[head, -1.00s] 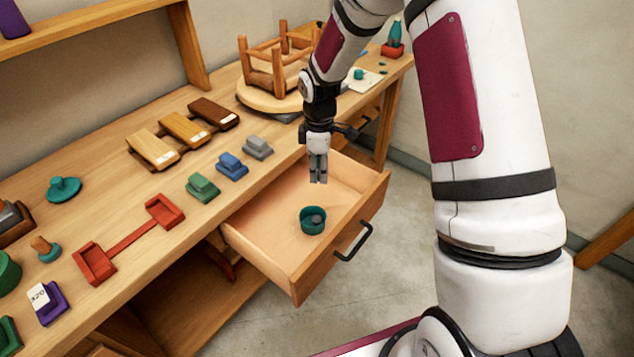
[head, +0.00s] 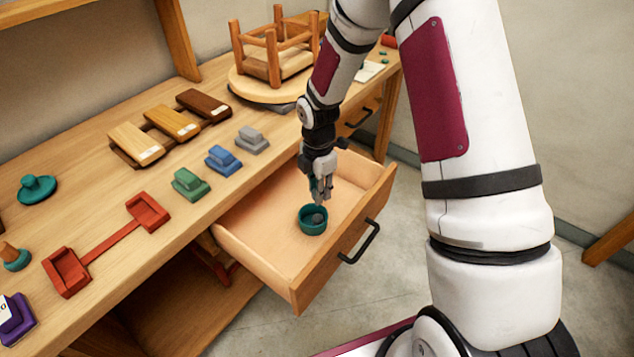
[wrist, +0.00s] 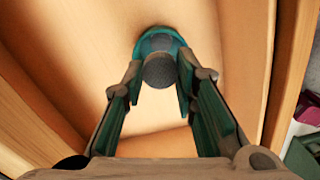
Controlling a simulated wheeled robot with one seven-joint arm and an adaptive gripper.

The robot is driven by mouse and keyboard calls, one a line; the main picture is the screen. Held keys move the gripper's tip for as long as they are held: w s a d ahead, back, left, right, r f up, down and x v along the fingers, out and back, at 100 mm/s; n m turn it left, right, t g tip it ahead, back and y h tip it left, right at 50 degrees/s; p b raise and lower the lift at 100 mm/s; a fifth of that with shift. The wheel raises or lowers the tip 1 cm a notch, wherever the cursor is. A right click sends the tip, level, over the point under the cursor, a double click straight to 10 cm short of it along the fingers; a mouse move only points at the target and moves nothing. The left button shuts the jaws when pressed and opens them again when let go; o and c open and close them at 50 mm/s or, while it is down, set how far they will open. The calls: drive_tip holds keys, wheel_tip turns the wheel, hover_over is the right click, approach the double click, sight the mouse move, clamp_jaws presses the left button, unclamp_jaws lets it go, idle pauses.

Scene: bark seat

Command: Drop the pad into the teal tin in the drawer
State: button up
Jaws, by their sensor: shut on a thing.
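The teal tin (head: 312,229) is a small round open cup standing on the floor of the pulled-out drawer (head: 262,232). A dark grey round piece (head: 318,218) shows inside it. My gripper (head: 320,200) points down just above the tin's far rim. In the wrist view my gripper (wrist: 160,88) is shut on a dark grey round pad (wrist: 159,72), held between the fingertips. The tin (wrist: 158,34) is beyond the pad there, and its near side is partly hidden by the pad and fingers.
The drawer front with its black handle (head: 359,243) stands out from the wooden bench (head: 92,150). Green (head: 190,184), blue (head: 222,160) and grey (head: 252,140) blocks sit near the bench edge. An upturned stool (head: 275,50) is behind. The rest of the drawer floor is clear.

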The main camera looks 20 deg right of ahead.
drive_tip(key=shift+f, duration=0.6)
drive_tip(key=o, duration=0.8)
drive_tip(key=shift+c, duration=0.2)
wheel_tip(320, 180, up, 12)
